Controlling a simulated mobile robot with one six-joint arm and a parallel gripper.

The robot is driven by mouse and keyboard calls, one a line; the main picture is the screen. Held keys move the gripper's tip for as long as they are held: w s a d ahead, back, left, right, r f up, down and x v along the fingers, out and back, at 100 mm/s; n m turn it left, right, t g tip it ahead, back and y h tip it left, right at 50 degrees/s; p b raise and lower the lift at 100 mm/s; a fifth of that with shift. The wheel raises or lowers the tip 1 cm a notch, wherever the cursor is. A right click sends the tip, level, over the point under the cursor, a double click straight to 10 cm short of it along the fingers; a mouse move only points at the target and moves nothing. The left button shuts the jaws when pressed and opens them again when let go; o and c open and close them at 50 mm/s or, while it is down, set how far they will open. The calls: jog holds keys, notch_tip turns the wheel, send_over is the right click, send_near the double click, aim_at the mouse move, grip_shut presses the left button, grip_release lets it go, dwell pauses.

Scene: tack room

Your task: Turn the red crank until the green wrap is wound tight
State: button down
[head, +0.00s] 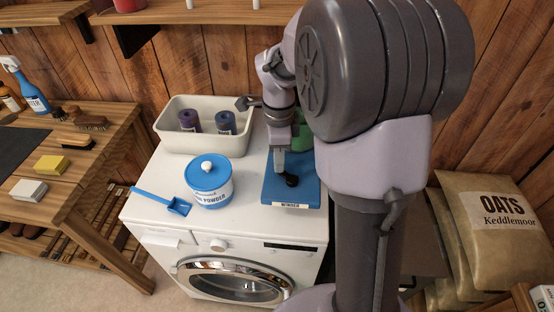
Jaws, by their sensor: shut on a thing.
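The winder's blue base (273,189), with a label reading WINDER at its front, sits on the right of the white washing machine top. A green thing, likely the green wrap (305,138), shows only in part behind my arm. My gripper (287,176) points down low over the blue base and is shut, with a small dark piece at its tips. The jaws' contact is too small to make out, and no red part of the crank shows. How tightly the wrap is wound is hidden.
A cream bin (178,146) behind holds a purple roll (189,122) and a blue roll (225,122). Oats sacks (492,222) stand right; a wooden bench (100,165) stands left.

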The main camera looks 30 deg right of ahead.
jog(key=shift+w+d+m, duration=0.1)
jog(key=shift+d+m, duration=0.1)
jog(key=shift+m, duration=0.2)
jog(key=c, duration=1.2)
grip_release()
notch_tip(320, 180, up, 18)
jog(key=p, duration=0.7)
jog(key=shift+f, duration=0.25)
